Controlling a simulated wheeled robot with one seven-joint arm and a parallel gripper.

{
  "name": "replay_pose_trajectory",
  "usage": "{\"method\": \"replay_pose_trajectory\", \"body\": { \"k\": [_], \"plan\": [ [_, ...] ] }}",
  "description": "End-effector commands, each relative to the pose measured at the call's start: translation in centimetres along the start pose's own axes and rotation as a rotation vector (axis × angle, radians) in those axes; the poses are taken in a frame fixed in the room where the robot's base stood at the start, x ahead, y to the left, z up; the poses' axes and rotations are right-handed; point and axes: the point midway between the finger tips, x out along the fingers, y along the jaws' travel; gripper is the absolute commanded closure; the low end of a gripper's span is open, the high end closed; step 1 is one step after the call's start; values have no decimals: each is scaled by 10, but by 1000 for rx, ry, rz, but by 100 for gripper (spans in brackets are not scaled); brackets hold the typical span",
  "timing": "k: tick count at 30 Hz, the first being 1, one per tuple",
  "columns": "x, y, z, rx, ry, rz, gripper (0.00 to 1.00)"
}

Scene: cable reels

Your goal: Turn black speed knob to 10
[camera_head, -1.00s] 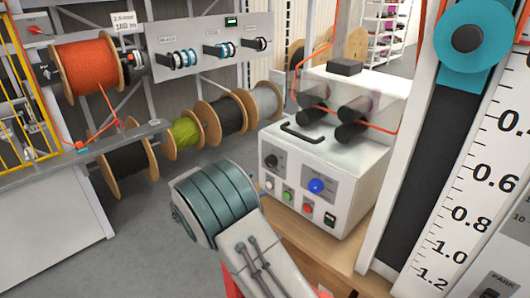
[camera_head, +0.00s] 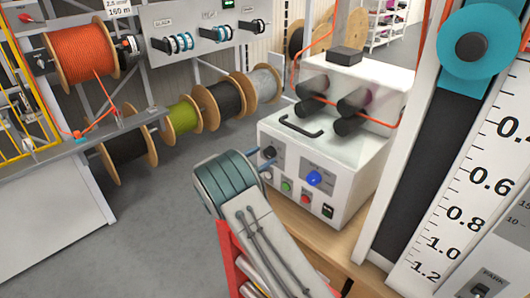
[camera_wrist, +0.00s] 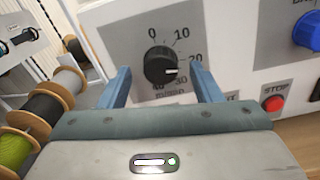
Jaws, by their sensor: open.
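The black speed knob (camera_wrist: 158,64) is on the front panel of a white machine, with a dial marked 0, 10, 20, 30 and 40 around it. Its white pointer mark points right, between 20 and 30. In the head view the knob (camera_head: 269,153) shows just beyond my gripper. My gripper (camera_wrist: 162,70) is open. Its two blue fingers stand to the left and right of the knob in the wrist view, with gaps on both sides. I cannot tell how far the fingertips are from the panel.
The panel also holds a large blue knob (camera_head: 314,178), a green button (camera_head: 286,187) and a red STOP button (camera_wrist: 273,103). Black rollers and an orange cable are on the machine's top. Cable reels (camera_head: 183,118) stand to the left. Open floor lies left of my arm.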

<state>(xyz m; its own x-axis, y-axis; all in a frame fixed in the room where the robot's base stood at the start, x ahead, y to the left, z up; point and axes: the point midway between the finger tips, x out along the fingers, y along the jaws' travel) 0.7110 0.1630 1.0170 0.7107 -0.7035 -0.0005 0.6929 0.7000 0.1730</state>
Motion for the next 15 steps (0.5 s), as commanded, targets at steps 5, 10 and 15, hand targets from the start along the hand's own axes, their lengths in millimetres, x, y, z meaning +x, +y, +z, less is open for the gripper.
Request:
{"method": "replay_pose_trajectory", "body": {
  "k": [5,10,15],
  "plan": [
    [15,0,1,0,-1,-1,42],
    [18,-1,0,0,0,-1,42],
    [18,-1,0,1,-1,-1,47]
  ]
}}
